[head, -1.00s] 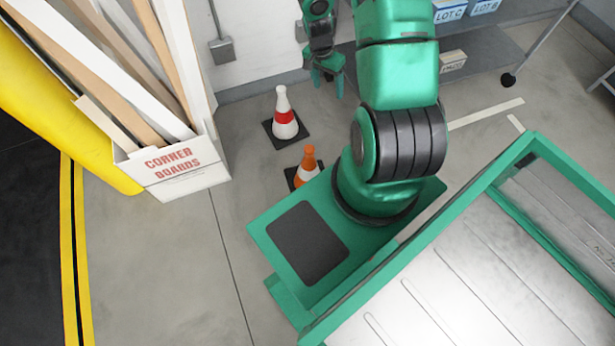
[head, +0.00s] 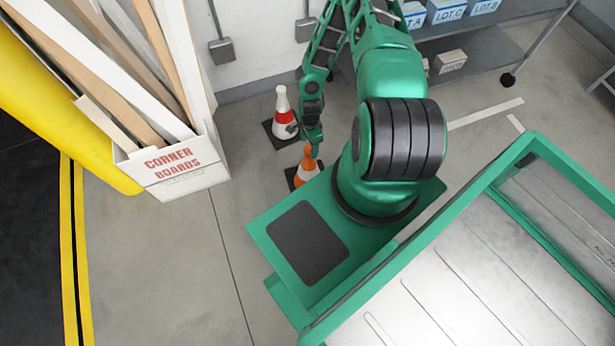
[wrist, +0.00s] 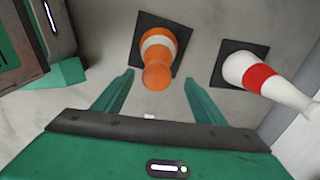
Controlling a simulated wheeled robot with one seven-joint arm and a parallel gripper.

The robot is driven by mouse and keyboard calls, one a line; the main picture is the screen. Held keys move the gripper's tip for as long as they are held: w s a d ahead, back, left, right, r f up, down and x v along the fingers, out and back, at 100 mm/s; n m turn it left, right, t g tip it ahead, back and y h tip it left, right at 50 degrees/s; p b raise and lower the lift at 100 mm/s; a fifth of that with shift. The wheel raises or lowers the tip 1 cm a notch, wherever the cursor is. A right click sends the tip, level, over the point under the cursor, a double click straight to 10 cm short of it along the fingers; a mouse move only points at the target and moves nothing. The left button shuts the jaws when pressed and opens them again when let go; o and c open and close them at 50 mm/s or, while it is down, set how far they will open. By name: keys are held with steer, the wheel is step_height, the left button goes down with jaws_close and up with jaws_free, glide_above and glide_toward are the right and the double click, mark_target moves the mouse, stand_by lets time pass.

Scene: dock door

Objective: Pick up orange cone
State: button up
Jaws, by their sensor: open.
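The orange cone (head: 305,170) has a white band and a dark square base. It stands upright on the floor beside my base in the head view, its top partly hidden by my gripper (head: 312,143). My gripper (wrist: 157,82) is open and empty, with the fingers spread apart. I cannot tell whether it touches the cone's top.
A white cone with a red band (head: 284,115) stands just behind the orange one; it also shows at the right in the wrist view (wrist: 265,82). A box of corner boards (head: 180,170) stands at the left. A grey shelf (head: 470,45) is at the back right.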

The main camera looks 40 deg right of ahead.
mark_target(309, 167)
steer(key=shift+s+a+f, duration=0.1)
steer(key=shift+f, duration=2.05)
steer(key=shift+s+a+f, duration=0.1)
steer(key=shift+f, duration=2.05)
jaws_close()
